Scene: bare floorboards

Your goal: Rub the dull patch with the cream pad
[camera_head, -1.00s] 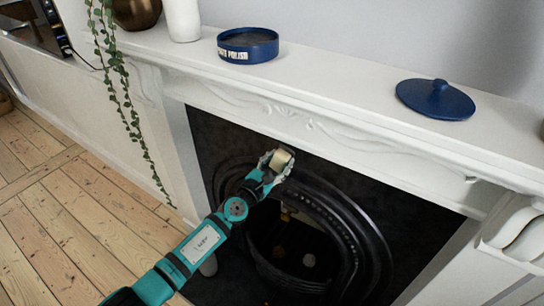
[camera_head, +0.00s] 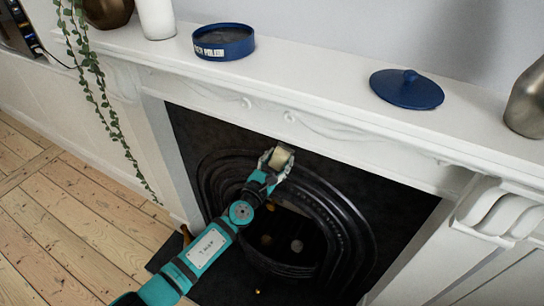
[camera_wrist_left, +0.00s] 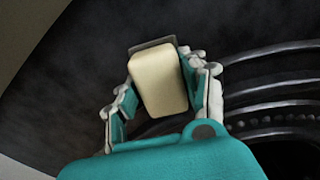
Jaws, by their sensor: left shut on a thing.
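The cream pad (camera_head: 281,156) is a small block with rounded edges, held in my left gripper (camera_head: 276,164). In the left wrist view the cream pad (camera_wrist_left: 158,84) sits between the two fingers of the left gripper (camera_wrist_left: 163,95), which is shut on it. The gripper is in front of the black fireplace insert (camera_head: 330,200), near the top of its arch. I cannot tell whether the pad touches the black surface. I cannot clearly make out a dull patch; the dark surface looks faintly mottled in the wrist view. My right gripper is not in view.
The white mantel (camera_head: 310,92) juts out above the gripper. On it stand an open blue polish tin (camera_head: 223,42), its blue lid (camera_head: 407,89), a white vase (camera_head: 156,18) and a metallic vase (camera_head: 526,103). A trailing plant (camera_head: 95,95) hangs at left. Floorboards lie lower left.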

